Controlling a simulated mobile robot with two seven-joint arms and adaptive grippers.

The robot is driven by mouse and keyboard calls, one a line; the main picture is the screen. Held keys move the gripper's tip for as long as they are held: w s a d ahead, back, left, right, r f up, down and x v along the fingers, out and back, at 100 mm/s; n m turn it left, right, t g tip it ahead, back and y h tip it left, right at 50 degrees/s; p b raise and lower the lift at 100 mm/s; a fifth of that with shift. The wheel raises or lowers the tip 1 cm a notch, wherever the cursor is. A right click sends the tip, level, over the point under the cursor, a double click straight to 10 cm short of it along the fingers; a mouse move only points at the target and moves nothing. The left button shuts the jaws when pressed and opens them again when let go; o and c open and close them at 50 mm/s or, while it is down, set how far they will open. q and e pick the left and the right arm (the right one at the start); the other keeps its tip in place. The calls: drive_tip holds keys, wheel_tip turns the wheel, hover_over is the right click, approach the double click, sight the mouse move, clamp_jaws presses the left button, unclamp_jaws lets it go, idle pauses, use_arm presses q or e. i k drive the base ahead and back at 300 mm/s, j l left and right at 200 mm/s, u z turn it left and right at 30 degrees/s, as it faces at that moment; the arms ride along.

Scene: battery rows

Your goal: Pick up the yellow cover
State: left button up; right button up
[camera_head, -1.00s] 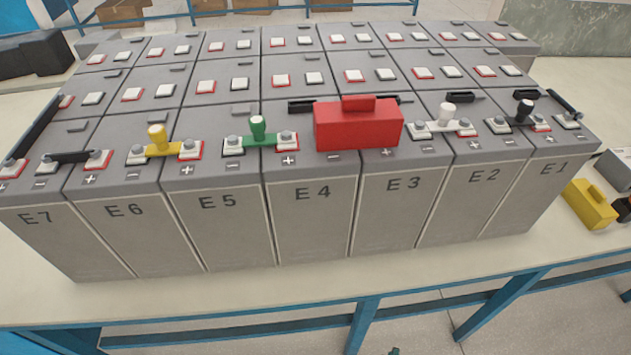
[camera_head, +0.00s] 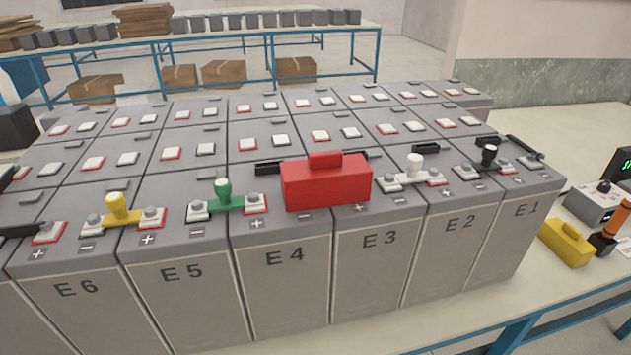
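The yellow cover (camera_head: 567,242) is a small block with a raised handle. It lies on the table (camera_head: 470,318) at the right, beyond the E1 end of the battery row. It stands apart from the batteries, close to a grey device. Neither of my grippers shows in the head view.
Grey batteries (camera_head: 290,280) fill most of the table. A red cover (camera_head: 326,184) sits on top between E4 and E3. Yellow (camera_head: 118,208), green (camera_head: 223,194) and white (camera_head: 414,169) handled connectors bridge terminals. A grey device (camera_head: 598,203) and an orange-handled tool (camera_head: 616,219) lie beside the yellow cover.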

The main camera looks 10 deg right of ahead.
sight(567, 242)
drive_tip(key=z, duration=1.85)
